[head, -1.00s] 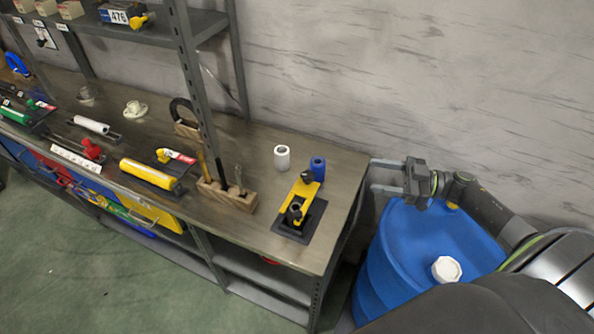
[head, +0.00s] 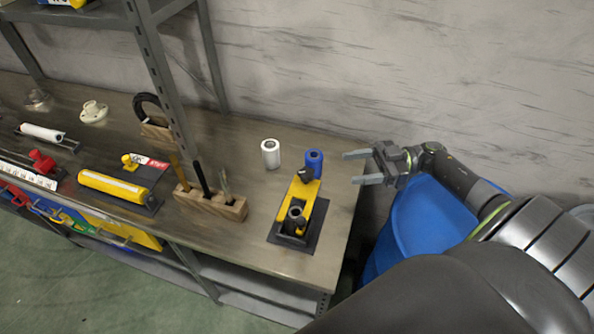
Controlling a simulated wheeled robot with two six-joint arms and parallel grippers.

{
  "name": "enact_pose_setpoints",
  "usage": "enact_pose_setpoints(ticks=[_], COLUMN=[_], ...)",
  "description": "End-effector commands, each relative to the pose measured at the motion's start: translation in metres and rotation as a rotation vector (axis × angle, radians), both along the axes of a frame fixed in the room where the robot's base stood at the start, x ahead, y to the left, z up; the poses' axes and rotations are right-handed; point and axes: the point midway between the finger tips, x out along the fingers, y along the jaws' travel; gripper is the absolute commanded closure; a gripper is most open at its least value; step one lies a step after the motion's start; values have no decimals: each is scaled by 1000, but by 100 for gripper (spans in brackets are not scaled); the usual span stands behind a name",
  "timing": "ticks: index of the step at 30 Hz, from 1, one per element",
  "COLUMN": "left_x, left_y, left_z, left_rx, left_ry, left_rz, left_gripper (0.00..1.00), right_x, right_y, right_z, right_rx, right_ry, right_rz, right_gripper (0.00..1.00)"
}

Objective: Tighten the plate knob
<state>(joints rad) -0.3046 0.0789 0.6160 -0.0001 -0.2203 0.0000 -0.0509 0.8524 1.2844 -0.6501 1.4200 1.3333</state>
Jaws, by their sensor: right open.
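A yellow plate (head: 311,191) sits in a black-based fixture (head: 273,238) near the bench's right end. A dark knob (head: 306,174) is at the far end of the yellow plate. A dark ring-shaped socket (head: 295,214) stands at its near end. My right gripper (head: 356,168) is open and empty, its two fingers pointing left, to the right of the plate and knob and apart from them. My left gripper is not in view.
A blue cylinder (head: 314,163) stands just behind the knob, and a white cylinder (head: 271,154) is left of it. A wooden tool block (head: 229,210) stands left of the fixture. A shelf post (head: 165,75) rises behind. A blue barrel (head: 428,222) stands right of the bench (head: 250,262).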

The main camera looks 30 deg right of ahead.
Motion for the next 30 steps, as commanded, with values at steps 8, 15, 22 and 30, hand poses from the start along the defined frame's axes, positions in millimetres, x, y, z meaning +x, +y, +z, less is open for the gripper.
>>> enact_pose_setpoints(ticks=[8,15,22,30], left_x=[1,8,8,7], left_y=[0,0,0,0], left_z=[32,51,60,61], left_rx=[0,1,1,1], left_ry=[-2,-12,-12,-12], left_rz=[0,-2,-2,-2], left_gripper=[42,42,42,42], right_x=[24,43,53,55], right_y=[58,103,129,134], right_z=[6,5,2,0], right_rx=[5,5,2,0], right_ry=[-3,-2,-1,0], right_rz=[0,-1,-1,-1], right_gripper=[42,42,42,42])
